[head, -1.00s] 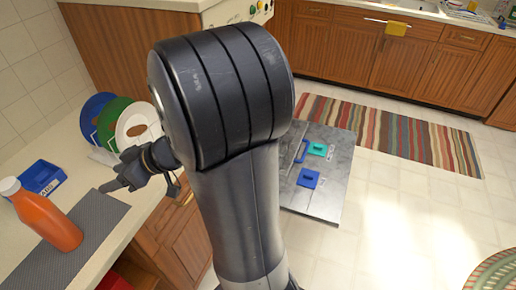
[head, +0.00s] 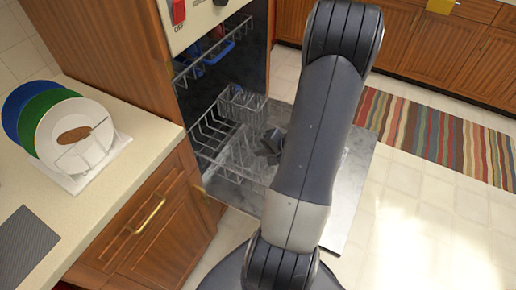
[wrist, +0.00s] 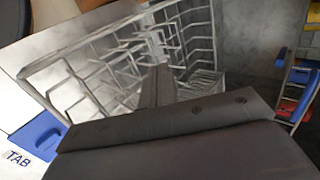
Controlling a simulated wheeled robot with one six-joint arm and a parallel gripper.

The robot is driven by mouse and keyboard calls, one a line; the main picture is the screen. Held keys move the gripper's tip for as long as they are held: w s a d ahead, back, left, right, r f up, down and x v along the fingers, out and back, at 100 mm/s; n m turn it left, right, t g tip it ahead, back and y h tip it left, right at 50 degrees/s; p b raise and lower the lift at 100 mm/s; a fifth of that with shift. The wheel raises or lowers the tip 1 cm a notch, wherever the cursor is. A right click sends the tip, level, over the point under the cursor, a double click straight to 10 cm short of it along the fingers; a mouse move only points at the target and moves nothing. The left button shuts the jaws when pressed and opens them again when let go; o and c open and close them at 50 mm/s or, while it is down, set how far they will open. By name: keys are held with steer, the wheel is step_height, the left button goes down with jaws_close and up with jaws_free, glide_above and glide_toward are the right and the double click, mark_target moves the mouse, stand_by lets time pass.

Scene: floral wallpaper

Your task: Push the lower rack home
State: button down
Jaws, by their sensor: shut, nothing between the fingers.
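The lower rack (head: 222,138) is a pale wire basket low in the open dishwasher, and its near part appears to reach over the lowered door (head: 338,195). It fills much of the wrist view (wrist: 95,75). My gripper (head: 267,148) is low by the rack's outer end, partly hidden behind my arm. In the wrist view my fingers (wrist: 158,78) are together and empty, pointing at the rack's wires. I cannot tell whether they touch it.
The upper rack (head: 213,48) holds blue items above. A blue box labelled TAB (wrist: 35,138) shows beside the rack. The counter (head: 130,175) with plates (head: 55,130) stands left. A striped rug (head: 430,135) and open floor lie right.

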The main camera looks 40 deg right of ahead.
mark_target(236, 155)
steer(key=b+x, duration=0.3)
steer(key=x, duration=0.6)
steer(key=shift+a, duration=0.1)
steer(key=shift+w+a+r+p, duration=0.1)
steer(key=shift+w+a+p, duration=0.15)
steer(key=shift+w+p, duration=0.15)
steer(key=w+a+p, duration=0.3)
steer(key=w+p, duration=0.1)
steer(key=w, duration=0.4)
steer(key=w+a+p, duration=0.3)
steer(key=w+p, duration=0.2)
steer(key=w, duration=0.3)
steer(key=shift+a, duration=0.25)
